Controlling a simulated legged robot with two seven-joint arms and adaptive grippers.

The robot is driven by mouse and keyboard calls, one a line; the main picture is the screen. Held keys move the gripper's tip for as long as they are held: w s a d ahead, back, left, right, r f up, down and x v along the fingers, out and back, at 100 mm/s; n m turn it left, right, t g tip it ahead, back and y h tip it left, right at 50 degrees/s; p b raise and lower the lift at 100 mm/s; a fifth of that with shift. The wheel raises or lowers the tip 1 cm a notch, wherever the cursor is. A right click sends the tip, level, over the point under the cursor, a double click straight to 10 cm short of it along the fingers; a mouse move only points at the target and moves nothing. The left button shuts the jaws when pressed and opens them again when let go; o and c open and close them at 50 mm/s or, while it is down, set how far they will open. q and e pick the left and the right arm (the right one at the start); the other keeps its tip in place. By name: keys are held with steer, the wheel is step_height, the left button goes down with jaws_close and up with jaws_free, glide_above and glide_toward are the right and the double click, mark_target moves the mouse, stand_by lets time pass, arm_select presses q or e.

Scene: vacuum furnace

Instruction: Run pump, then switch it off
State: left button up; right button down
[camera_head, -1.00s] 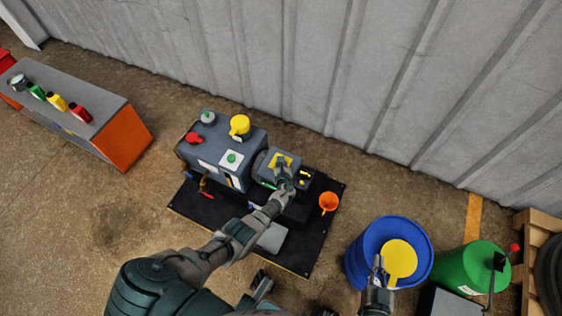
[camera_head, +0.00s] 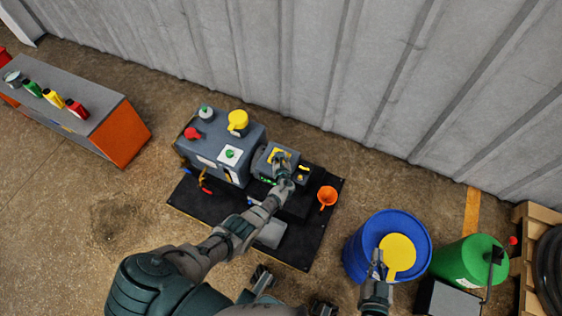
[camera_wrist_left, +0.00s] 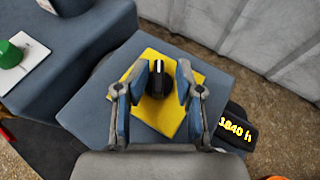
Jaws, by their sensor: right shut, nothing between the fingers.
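The pump (camera_head: 215,150) is a grey-blue box unit on a black mat (camera_head: 190,200). Its smaller control box carries a yellow plate (camera_wrist_left: 193,80) with a black rotary knob (camera_wrist_left: 159,80). In the left wrist view my left gripper (camera_wrist_left: 155,92) is open, with one finger on each side of the knob and visible gaps between. The head view shows my left gripper (camera_head: 281,160) over the same box. My right gripper (camera_head: 377,266) is shut and empty, in front of the blue drum and overlapping the yellow disc in the picture.
A green button (camera_head: 230,153), red cap (camera_head: 192,133) and yellow cap (camera_head: 238,121) sit on the pump. An orange funnel (camera_head: 327,196) stands at its right. A blue drum (camera_head: 362,250) with a yellow disc (camera_head: 398,256) and a green drum (camera_head: 468,262) stand further right.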

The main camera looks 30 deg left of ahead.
arm_select(q)
steer(key=shift+s+d+f, duration=0.15)
steer(key=shift+s+d, duration=0.3)
steer(key=shift+s, duration=0.1)
steer(key=v, duration=1)
steer(key=shift+d+r, duration=0.15)
steer(key=shift+r, duration=0.25)
steer(key=shift+s, duration=0.1)
